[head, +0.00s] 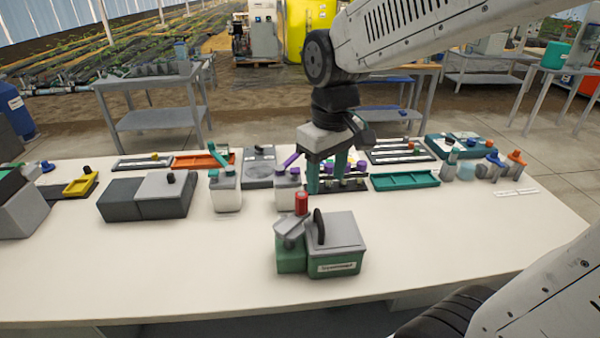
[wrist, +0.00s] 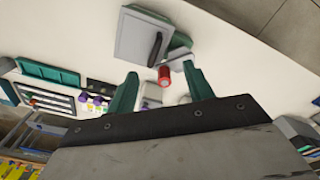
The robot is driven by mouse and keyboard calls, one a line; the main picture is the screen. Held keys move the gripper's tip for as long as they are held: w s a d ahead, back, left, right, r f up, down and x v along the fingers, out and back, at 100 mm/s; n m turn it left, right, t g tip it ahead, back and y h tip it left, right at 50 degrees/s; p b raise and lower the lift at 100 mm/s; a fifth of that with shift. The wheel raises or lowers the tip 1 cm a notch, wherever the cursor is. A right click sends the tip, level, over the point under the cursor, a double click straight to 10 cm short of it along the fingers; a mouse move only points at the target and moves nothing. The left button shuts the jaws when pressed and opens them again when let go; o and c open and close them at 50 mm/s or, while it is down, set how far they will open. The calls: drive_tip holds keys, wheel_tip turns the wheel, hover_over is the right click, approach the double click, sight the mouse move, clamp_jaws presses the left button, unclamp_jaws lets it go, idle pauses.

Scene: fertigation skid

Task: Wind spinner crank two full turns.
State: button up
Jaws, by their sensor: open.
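The crank device is a green box with a grey lid (head: 338,231) near the front middle of the table. Its grey crank arm (head: 290,227) lies at the box's left, with an upright red knob (head: 301,203) on its end. In the wrist view, the red knob (wrist: 165,75) shows between my green fingertips, and the grey lid (wrist: 142,38) is beyond them. My gripper (head: 328,180) is open and empty, pointing down. In the head view it appears above and behind the knob, apart from it.
A white bottle with a green lever (head: 226,192) and one with a purple lever (head: 287,190) stand behind the device. A grey box (head: 150,196) is at left, a teal tray (head: 405,181) at right. The table's front right is clear.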

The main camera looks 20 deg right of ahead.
drive_tip(key=n, duration=0.2)
hover_over(302, 195)
wheel_tip(302, 195, down, 5)
drive_tip(key=shift+r, duration=0.15)
drive_tip(key=shift+w+f, duration=0.1)
drive_tip(key=shift+f, duration=0.2)
wheel_tip(302, 195, down, 8)
drive_tip(key=shift+r, duration=0.25)
drive_tip(key=c, duration=1)
drive_tip(key=o, duration=0.4)
drive_tip(key=shift+c, duration=1.2)
